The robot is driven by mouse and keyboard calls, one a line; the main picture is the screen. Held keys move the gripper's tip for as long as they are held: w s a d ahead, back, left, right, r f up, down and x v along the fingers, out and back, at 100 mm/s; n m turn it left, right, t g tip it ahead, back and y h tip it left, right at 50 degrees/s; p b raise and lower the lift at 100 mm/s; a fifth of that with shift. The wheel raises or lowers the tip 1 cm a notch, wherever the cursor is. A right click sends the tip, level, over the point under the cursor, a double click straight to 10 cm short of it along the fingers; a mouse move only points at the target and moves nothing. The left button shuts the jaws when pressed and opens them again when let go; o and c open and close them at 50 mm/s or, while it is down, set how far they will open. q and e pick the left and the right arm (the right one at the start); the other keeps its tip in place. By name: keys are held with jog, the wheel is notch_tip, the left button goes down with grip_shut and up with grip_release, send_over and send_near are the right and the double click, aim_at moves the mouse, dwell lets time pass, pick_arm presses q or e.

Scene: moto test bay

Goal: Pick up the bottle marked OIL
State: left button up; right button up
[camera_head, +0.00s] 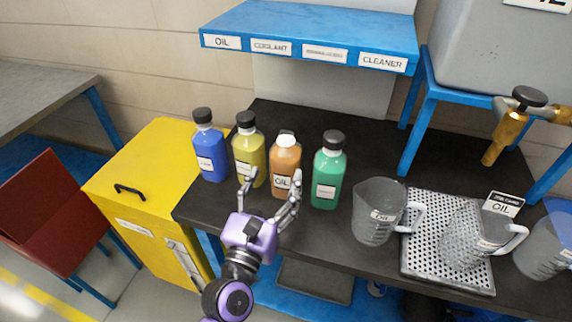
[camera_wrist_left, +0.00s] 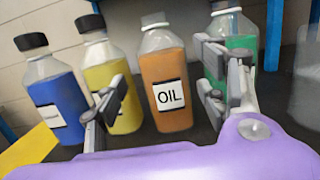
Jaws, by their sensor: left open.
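The bottle marked OIL (camera_head: 285,160) is orange-brown with a white cap and stands upright on the dark bench, third from the left in a row. In the left wrist view the OIL bottle (camera_wrist_left: 167,85) stands centred between my fingers, with its label facing me. My left gripper (camera_head: 269,196) is open, its fingers spread in front of the bottle, one to each side. In the left wrist view the left gripper (camera_wrist_left: 160,98) shows no contact with the bottle. My right gripper is not in view.
A blue bottle (camera_head: 209,150) and a yellow bottle (camera_head: 247,145) stand left of it, a green bottle (camera_head: 329,172) close on the right. Clear jugs (camera_head: 374,220) and a perforated tray (camera_head: 421,262) are further right. A blue labelled shelf (camera_head: 310,30) is above.

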aim_at(281, 172)
pick_arm(q)
jog(key=x, duration=0.2)
jog(key=shift+w+d+f, duration=0.1)
jog(key=shift+w+d, duration=0.1)
jog(key=shift+w, duration=0.1)
jog(key=shift+p+x, duration=0.45)
jog(key=shift+x, duration=0.8)
jog(key=shift+w+d+f, duration=0.15)
jog(key=shift+w, duration=0.1)
jog(key=shift+w+f, duration=0.1)
jog(key=shift+w, duration=0.05)
jog(key=c, duration=1.4)
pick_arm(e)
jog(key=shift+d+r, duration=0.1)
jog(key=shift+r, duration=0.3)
